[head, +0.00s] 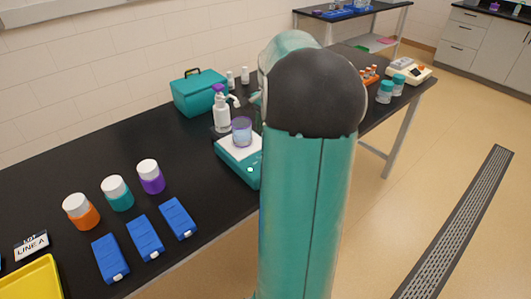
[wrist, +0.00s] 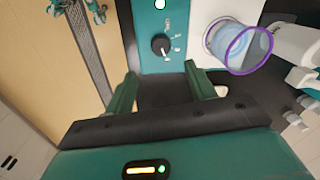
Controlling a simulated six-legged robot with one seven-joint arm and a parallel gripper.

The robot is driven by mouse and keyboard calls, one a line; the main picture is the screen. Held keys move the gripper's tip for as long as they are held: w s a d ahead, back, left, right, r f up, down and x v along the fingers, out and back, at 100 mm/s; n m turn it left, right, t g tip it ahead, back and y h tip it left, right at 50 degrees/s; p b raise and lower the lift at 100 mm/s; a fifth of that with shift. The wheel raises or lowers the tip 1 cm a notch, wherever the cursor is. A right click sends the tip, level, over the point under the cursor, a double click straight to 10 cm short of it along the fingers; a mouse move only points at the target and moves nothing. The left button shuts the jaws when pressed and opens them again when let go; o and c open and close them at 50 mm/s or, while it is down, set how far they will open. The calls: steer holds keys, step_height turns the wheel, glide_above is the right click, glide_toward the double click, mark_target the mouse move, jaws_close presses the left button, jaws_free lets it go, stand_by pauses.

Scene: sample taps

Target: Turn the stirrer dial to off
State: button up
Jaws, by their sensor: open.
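The teal stirrer with a white top plate (head: 228,153) stands on the black bench in the head view, its right part hidden behind my arm. Its teal front panel (wrist: 147,22) shows in the wrist view, with a green light at the picture's top edge. The black stirrer dial (wrist: 161,45) sits on that panel with small white marks beside it; its exact setting is too small to read. My gripper (wrist: 160,72) is open and empty, its green fingers apart and just below the dial in the wrist view. In the head view my arm hides the gripper.
A purple-rimmed beaker (head: 242,131) stands on the stirrer plate, close to a pump bottle (head: 221,115). A teal case (head: 199,93) is behind. Lidded jars (head: 117,193) and blue boxes (head: 145,238) lie to the left. Floor in front of the bench is clear.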

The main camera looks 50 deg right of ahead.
steer(key=f, duration=1)
steer(key=shift+w+f, duration=0.15)
steer(key=shift+w, duration=0.2)
steer(key=shift+c, duration=0.2)
steer(key=c, duration=0.9)
